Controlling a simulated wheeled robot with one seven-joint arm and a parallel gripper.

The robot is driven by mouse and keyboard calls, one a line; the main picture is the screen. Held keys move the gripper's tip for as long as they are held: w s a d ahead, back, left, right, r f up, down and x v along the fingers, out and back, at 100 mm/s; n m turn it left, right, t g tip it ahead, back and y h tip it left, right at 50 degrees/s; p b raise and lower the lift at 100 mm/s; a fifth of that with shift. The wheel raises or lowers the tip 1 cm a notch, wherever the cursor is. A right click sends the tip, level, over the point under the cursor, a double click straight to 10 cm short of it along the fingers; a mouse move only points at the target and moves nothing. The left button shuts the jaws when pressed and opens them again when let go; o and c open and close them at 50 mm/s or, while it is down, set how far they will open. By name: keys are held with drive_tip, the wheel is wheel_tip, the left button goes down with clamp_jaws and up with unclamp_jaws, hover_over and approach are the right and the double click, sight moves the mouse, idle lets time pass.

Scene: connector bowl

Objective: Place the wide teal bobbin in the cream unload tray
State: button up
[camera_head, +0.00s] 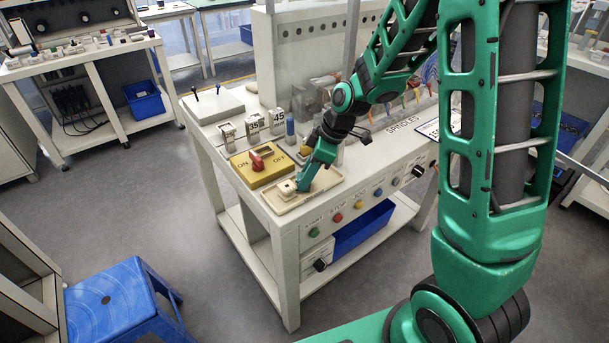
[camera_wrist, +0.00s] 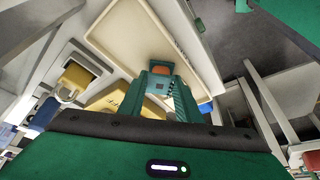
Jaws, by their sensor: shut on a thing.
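The cream unload tray (camera_head: 325,180) lies at the front corner of the white workbench. My gripper (camera_head: 302,184) points down over its left half, with the fingertips low at the tray. In the wrist view my gripper (camera_wrist: 160,82) is shut on a small teal piece with an orange-brown patch, which I take to be the wide teal bobbin (camera_wrist: 160,68). The fingers hide part of it. The tray (camera_wrist: 125,35) spreads behind it in the wrist view. I cannot tell whether the bobbin touches the tray floor.
A yellow switch box (camera_head: 241,172) with a red knob (camera_head: 257,160) stands just left of the tray. Number blocks (camera_head: 254,124) and a blue cylinder (camera_head: 290,130) stand behind it. Coloured buttons (camera_head: 338,217) line the bench front. A blue stool (camera_head: 120,300) stands on the floor. The tray's right half looks clear.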

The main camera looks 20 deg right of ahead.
drive_tip(key=shift+f, duration=0.1)
drive_tip(key=o, duration=0.7)
drive_tip(key=shift+o, duration=0.2)
drive_tip(key=v, duration=1.2)
drive_tip(key=s+d+m+h, duration=0.1)
drive_tip(key=s+d+m, duration=0.4)
drive_tip(key=s, duration=0.4)
drive_tip(key=s+d+r+m+g+h, duration=0.1)
drive_tip(key=s+d+m, duration=0.4)
drive_tip(key=s+m, duration=0.2)
drive_tip(key=s+d+m+g+h, duration=0.1)
drive_tip(key=s+d+m, duration=0.4)
drive_tip(key=s, duration=0.7)
drive_tip(key=shift+d+r+m+h, duration=0.25)
drive_tip(key=shift+m+h, duration=0.15)
drive_tip(key=shift+m, duration=0.6)
